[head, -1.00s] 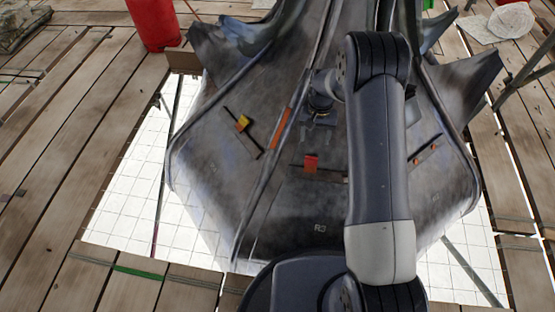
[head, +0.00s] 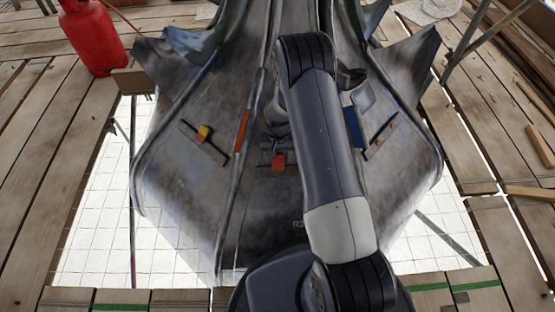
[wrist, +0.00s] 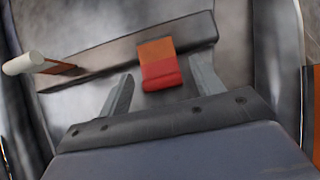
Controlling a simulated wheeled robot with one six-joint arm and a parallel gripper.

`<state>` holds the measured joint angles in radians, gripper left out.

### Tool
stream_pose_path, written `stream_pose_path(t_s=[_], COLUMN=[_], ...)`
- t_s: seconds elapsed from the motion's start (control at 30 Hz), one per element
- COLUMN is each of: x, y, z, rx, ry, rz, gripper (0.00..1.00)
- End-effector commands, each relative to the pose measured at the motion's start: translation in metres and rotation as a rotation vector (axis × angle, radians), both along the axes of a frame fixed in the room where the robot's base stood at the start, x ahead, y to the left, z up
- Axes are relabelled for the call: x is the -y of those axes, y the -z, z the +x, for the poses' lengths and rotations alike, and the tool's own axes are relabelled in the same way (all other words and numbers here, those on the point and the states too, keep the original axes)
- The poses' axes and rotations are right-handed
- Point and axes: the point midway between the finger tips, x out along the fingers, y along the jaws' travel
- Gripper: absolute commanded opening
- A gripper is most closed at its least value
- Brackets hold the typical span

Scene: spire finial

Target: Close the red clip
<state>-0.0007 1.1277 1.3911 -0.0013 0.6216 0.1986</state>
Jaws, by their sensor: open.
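The red clip (head: 278,161) sits on the grey metal panel (head: 190,200) in the head view, just below my gripper. In the wrist view the clip (wrist: 158,66) is a block, orange at its far end and red at its near end, lying across a dark flat bar (wrist: 98,62). My gripper (wrist: 161,70) is open, with one finger on each side of the red part. Gaps show on both sides, so it is not gripped. In the head view my arm and wrist hide much of the gripper.
A blue strip (head: 353,128) is right of my arm. A pale-ended peg (wrist: 22,63) is left in the wrist view. A red cylinder (head: 92,38) stands on the planks.

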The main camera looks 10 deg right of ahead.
Motion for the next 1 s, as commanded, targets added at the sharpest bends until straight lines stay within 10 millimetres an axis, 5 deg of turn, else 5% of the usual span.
stream_pose_path(t_s=[0.43, 1.0], x=[-0.0001, 0.0], y=[0.0121, 0.012], z=[-0.0001, -0.0002], rx=[0.0, -0.001], ry=[0.0, 0.0], rz=[0.0, 0.0], gripper=[0.63, 0.18])
